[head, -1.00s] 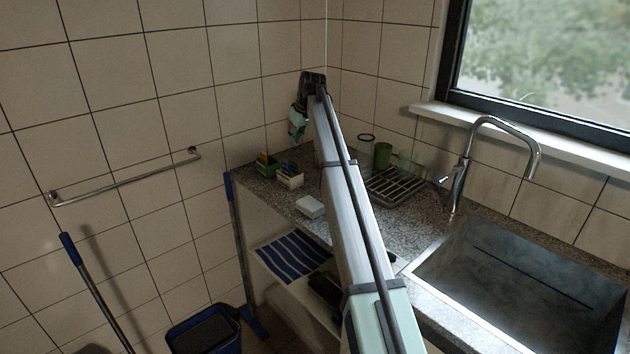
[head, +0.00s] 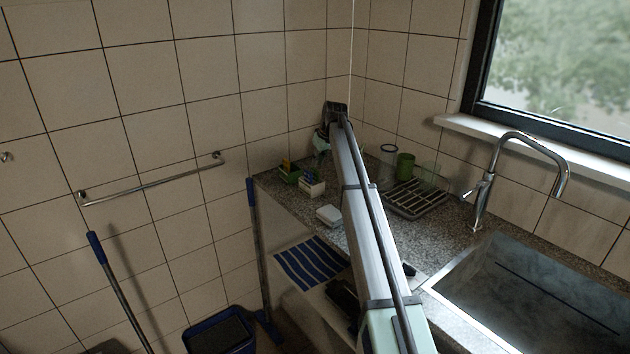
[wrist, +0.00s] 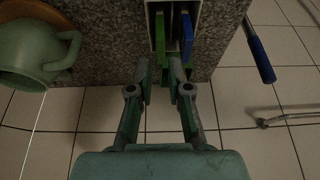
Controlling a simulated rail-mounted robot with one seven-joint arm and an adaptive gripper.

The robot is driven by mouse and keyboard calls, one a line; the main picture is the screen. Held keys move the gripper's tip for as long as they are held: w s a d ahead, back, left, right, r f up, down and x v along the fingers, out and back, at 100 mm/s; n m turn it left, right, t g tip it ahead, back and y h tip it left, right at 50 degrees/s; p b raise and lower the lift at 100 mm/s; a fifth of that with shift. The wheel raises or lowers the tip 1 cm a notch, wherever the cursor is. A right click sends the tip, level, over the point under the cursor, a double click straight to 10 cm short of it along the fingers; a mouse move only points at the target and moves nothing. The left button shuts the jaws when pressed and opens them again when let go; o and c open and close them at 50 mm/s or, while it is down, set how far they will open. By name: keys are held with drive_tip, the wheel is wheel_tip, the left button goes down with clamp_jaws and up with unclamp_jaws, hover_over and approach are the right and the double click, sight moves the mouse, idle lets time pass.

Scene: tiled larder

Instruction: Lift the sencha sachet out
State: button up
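A white box (wrist: 156,6) at the top middle of the wrist view holds upright green sachets (wrist: 159,35) and a blue sachet (wrist: 187,35). I cannot read any labels, so I cannot tell which is sencha. In the head view my gripper (head: 322,142) is over the far corner of the counter, behind the white box (head: 312,189) and a dark green box (head: 289,176).
A green mug (wrist: 35,50) is left of my gripper in the wrist view. A blue-handled pole (head: 252,200) stands at the counter's left end.

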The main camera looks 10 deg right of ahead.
sight(315, 170)
drive_tip(key=shift+p+x, duration=0.95)
drive_tip(key=shift+x, duration=1.8)
drive_tip(key=shift+s, duration=0.1)
clamp_jaws()
